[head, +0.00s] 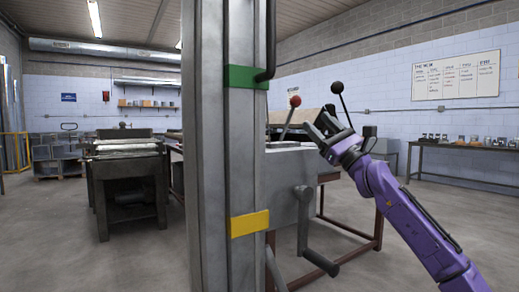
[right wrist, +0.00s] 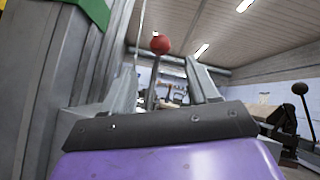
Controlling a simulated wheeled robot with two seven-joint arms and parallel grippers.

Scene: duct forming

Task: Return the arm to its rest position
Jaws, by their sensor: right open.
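My right arm (head: 405,212), purple, reaches in from the lower right of the head view. Its gripper (head: 323,125) is raised beside the machine with the levers. In the right wrist view the two grey fingers (right wrist: 160,68) stand apart with nothing held between them. A red-knobbed lever (head: 295,102) is just left of the gripper in the head view, apart from it. In the right wrist view the red knob (right wrist: 161,45) shows beyond the gap between the fingers. My left gripper is not in view.
A grey metal column (head: 225,180) with green and yellow bands stands close in front. A black-knobbed lever (head: 337,88) rises just behind my right gripper. A crank handle (head: 318,260) sticks out low on the machine. A workbench (head: 460,148) stands at right; floor at right is clear.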

